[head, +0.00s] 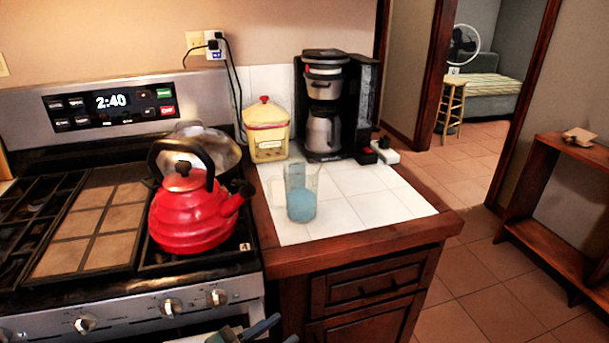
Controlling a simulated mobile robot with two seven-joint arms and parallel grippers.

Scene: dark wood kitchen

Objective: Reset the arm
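My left gripper (282,329) shows at the bottom edge of the head view, in front of the stove and the lower cabinet. Its two blue-grey fingers stand apart with a gap between them, and nothing shows in the gap. Most of the hand and arm is cut off by the frame's edge. My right gripper is not in view.
A red kettle (192,217) stands on the stove (140,303). A clear glass with blue in it (301,204) stands on the white-tiled counter (375,207). A yellow canister (266,134) and coffee maker (325,85) are behind. Floor (470,250) is open to the right.

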